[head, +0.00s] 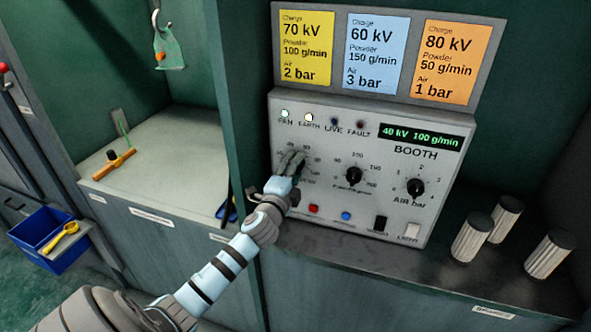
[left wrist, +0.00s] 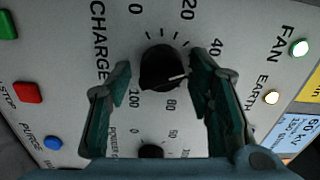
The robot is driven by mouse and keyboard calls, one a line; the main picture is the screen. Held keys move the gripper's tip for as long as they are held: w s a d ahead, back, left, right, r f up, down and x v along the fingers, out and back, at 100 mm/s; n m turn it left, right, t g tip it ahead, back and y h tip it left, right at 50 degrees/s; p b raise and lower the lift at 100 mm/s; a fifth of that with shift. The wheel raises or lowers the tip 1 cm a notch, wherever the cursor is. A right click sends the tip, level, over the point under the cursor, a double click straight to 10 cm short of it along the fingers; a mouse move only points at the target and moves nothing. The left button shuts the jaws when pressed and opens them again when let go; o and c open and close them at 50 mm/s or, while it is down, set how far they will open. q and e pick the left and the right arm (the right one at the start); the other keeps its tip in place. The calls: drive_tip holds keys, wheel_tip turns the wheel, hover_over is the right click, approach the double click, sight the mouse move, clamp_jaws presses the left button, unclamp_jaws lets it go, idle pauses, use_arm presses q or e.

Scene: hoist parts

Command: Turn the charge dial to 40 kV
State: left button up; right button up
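The charge dial (left wrist: 161,68) is a round black knob on the booth panel (head: 277,222). In the left wrist view its white pointer line points right, near the right finger; the 40 mark is up and right of it. In the head view my gripper hides the dial. The panel display (head: 421,136) reads 40 kV 100 g/min. My left gripper (left wrist: 163,72) has one finger on each side of the dial. A small gap shows at the left finger; the right finger is very close to the knob, and contact there is unclear. My right gripper is not in view.
The powder dial (head: 354,175) and air dial (head: 415,187) sit right of my gripper. A red button (head: 313,209) and a blue button (head: 346,216) are below. Three colored cards hang above, the yellow one (head: 306,47) at left. Several ribbed cylinders (head: 473,237) stand at right.

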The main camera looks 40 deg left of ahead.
use_arm(q)
drive_tip(key=v, duration=1.2)
drive_tip(key=shift+w, duration=0.1)
